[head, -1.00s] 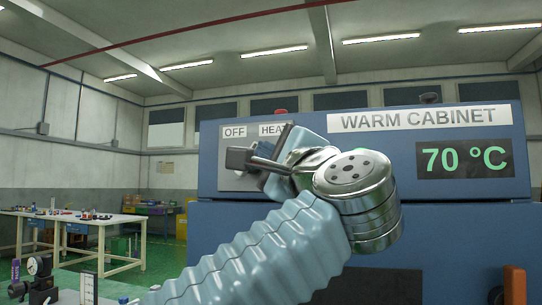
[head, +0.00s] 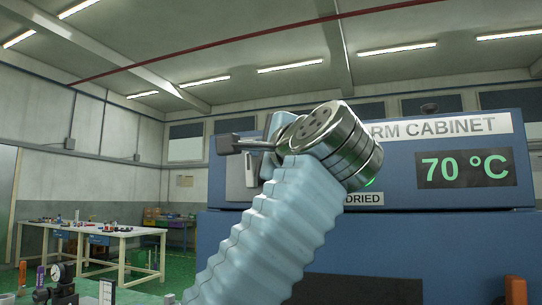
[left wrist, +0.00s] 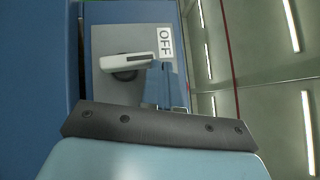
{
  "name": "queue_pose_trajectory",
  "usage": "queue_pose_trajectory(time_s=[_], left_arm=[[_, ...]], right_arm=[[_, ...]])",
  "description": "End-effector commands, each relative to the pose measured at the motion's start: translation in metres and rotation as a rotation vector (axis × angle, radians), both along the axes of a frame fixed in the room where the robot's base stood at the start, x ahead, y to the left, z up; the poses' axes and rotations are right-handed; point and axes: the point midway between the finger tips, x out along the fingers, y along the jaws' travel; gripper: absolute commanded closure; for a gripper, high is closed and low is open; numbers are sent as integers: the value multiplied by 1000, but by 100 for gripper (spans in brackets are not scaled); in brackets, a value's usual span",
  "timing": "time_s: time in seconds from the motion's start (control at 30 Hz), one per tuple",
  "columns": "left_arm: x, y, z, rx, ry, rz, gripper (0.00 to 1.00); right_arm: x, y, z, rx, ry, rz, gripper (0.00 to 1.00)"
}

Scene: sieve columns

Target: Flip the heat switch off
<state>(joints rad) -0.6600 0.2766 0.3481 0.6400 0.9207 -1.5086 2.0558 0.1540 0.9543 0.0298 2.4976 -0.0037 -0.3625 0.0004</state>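The left wrist view shows the grey plate (left wrist: 108,42) sideways, with the OFF label (left wrist: 165,42) and a pale switch lever (left wrist: 126,61) on a dark pivot. The lever's end lies close beside the OFF label. A part of my gripper stands just below the lever's end there; I cannot tell whether they touch. The finger gap is not clear. The HEAT label is hidden. My right gripper is not in view.
The cabinet display (head: 466,167) reads 70 °C. A workbench (head: 90,232) with small items stands at the back left. A gauge (head: 62,280) stands at the lower left.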

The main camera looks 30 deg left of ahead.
Motion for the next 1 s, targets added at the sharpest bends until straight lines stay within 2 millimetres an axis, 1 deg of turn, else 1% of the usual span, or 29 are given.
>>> queue_pose_trajectory(time_s=[0.5,1.0], left_arm=[[-4,17,9,1,0,0,100],[-4,19,10,2,0,0,100]], right_arm=[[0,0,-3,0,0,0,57],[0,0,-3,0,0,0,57]])
